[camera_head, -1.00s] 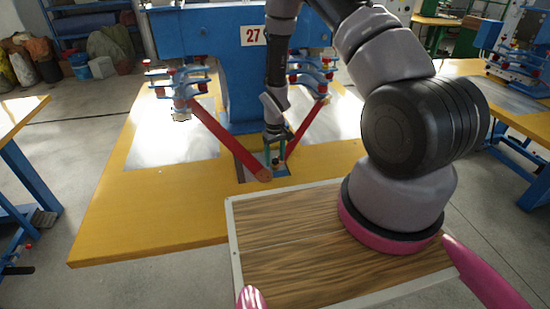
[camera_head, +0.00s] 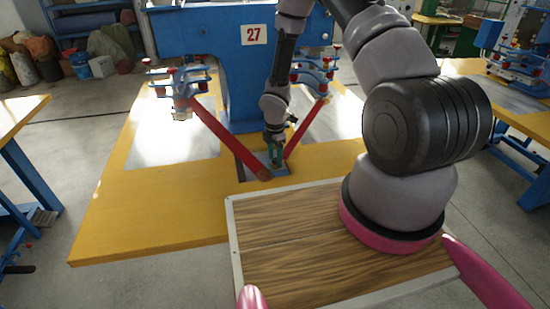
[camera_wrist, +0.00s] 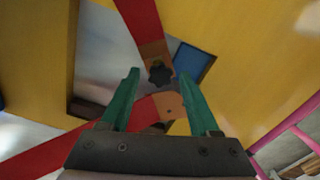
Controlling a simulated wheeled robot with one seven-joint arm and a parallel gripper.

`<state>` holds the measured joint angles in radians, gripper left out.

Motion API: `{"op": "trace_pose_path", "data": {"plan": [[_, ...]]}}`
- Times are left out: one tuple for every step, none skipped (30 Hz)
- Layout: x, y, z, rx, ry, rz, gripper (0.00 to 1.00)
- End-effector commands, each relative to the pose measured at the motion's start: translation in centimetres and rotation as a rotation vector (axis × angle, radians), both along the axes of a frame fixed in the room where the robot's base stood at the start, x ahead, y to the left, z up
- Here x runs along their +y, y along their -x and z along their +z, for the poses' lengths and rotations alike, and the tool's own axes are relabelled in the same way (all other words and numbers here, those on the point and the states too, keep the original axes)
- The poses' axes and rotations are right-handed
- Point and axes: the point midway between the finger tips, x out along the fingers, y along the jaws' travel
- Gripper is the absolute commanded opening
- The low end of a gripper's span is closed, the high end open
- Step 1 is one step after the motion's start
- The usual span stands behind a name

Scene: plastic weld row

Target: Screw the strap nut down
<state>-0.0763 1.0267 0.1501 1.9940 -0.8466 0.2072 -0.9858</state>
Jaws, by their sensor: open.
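My gripper (camera_head: 276,158) is over the front middle of the yellow table, with its green fingers pointing down. In the wrist view its two fingers (camera_wrist: 159,76) are apart, with nothing gripped between them. A dark star-shaped strap nut (camera_wrist: 158,72) lies between the fingertips in that picture, on the brown end of one red strap (camera_wrist: 138,22). I cannot tell the height gap between fingertips and nut. A second red strap (camera_head: 225,144) ends in a brown tip (camera_wrist: 168,105) with a small hole, beside the nut. In the head view my gripper hides the nut.
A blue press column (camera_head: 245,85) marked 27 stands behind the straps. Blue clamps with red knobs (camera_head: 182,85) flank it at left, and more clamps (camera_head: 318,72) at right. The yellow table (camera_head: 130,215) is clear at front left.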

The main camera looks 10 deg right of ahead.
Motion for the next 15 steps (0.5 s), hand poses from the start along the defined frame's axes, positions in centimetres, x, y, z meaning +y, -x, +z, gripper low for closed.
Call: {"op": "trace_pose_path", "data": {"plan": [[0.00, 0.00, 0.00, 0.000, 0.000, -0.001, 0.55], [0.00, 0.00, 0.00, 0.000, 0.000, -0.001, 0.43], [0.00, -0.01, 0.00, 0.000, 0.000, -0.001, 0.28], [0.00, -0.01, 0.00, 0.000, 0.000, -0.001, 0.16], [0.00, -0.01, 0.00, 0.000, 0.000, -0.002, 0.05], [-0.01, -0.01, 0.00, 0.000, 0.000, -0.002, 0.00], [0.00, -0.01, 0.01, 0.000, 0.000, -0.002, 0.00], [-0.01, -0.01, 0.00, 0.000, 0.000, -0.003, 0.00], [0.00, -0.01, 0.01, 0.000, 0.000, -0.015, 0.00], [-0.01, -0.01, 0.01, 0.000, 0.000, -0.037, 0.00], [-0.02, -0.03, 0.00, 0.000, 0.001, -0.070, 0.00], [-0.06, -0.05, 0.00, -0.001, 0.002, -0.137, 0.00], [-0.07, -0.07, 0.00, 0.000, 0.002, -0.202, 0.00], [-0.04, -0.08, 0.00, -0.001, 0.001, -0.276, 0.00], [-0.03, -0.13, -0.01, -0.001, 0.001, -0.381, 0.00]]}}
